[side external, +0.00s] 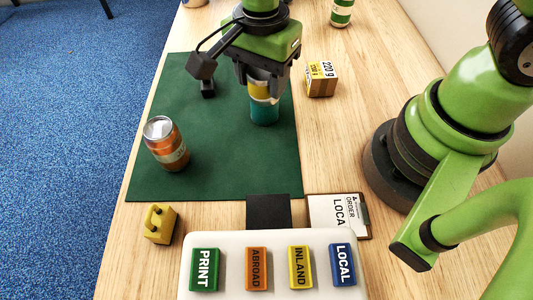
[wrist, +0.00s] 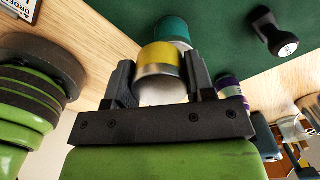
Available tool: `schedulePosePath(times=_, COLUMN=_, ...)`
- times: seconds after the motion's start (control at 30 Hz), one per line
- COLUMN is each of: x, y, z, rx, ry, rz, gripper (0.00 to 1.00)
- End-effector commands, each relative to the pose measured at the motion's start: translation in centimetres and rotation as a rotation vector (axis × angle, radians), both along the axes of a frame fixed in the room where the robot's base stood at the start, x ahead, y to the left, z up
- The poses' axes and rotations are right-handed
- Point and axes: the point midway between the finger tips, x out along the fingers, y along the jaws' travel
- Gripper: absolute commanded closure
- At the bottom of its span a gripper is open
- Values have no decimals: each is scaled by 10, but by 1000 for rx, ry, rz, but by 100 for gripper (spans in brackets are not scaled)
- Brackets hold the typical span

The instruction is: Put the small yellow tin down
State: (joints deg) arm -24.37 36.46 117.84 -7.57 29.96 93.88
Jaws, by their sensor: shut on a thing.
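The small yellow tin (side external: 257,89) is held between the two fingers of my gripper (side external: 262,80), over the green mat (side external: 225,165). In the wrist view my gripper (wrist: 158,72) is shut on the yellow tin (wrist: 160,54), which has a silver lower band. A teal tin (side external: 264,111) stands upright on the mat right below the yellow one. It also shows just beyond the yellow tin in the wrist view (wrist: 172,29). I cannot tell whether the two tins touch. My fingers partly hide the yellow tin.
An orange can (side external: 166,143) stands on the mat's left part. A black stamp (side external: 208,88) is left of my gripper, and a small carton (side external: 321,79) is right of it.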

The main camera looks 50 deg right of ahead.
Motion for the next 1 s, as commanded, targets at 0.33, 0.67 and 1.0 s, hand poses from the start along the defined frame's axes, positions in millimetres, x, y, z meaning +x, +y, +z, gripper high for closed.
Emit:
schedulePosePath(times=0.33, x=-56, y=51, z=-1, rx=-1, ry=3, rz=389, gripper=75)
schedulePosePath(times=0.67, x=-59, y=52, z=-51, rx=-2, ry=6, rz=406, gripper=75)
schedulePosePath(times=1.0, x=-59, y=52, z=-91, rx=-3, ry=5, rz=404, gripper=75)
